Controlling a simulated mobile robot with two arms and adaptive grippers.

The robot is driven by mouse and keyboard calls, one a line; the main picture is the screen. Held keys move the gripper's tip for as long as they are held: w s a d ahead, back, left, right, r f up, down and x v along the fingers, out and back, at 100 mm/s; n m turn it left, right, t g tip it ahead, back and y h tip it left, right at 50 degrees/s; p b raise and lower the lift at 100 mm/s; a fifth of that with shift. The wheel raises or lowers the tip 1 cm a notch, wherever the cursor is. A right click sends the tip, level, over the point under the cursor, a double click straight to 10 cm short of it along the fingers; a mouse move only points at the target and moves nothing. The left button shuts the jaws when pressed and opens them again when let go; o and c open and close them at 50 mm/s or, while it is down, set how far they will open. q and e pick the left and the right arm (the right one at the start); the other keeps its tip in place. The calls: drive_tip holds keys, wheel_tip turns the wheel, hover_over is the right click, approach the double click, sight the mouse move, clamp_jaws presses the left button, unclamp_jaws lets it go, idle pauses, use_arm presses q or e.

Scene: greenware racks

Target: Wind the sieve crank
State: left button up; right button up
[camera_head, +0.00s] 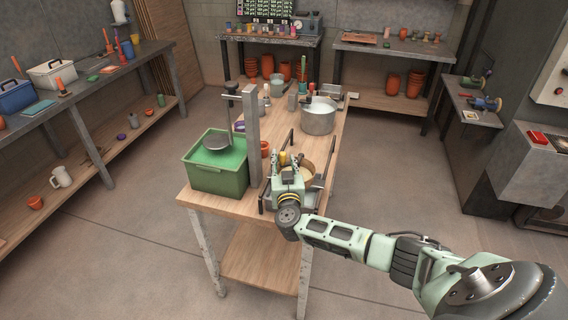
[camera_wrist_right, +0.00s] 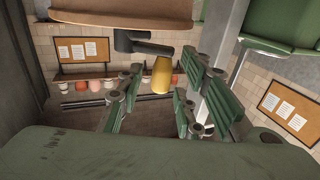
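The sieve (camera_head: 309,171) is a round, tan-rimmed pan on a dark frame at the near right end of the wooden bench. Its crank shows in the wrist view as a dark arm (camera_wrist_right: 145,45) with a yellow handle (camera_wrist_right: 161,77). The yellow handle also shows just past my gripper in the head view (camera_head: 283,158). My right gripper (camera_head: 283,162) is over the near left side of the sieve and hides part of it. In the wrist view its green fingers (camera_wrist_right: 163,85) are spread on either side of the handle, with gaps visible. My left gripper is out of view.
A metal pot (camera_head: 318,117) stands farther back on the bench (camera_head: 232,203). Floor is free on both sides.

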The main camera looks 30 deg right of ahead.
drive_tip(key=shift+c, duration=0.2)
clamp_jaws()
drive_tip(key=shift+p, duration=0.3)
idle(0.4)
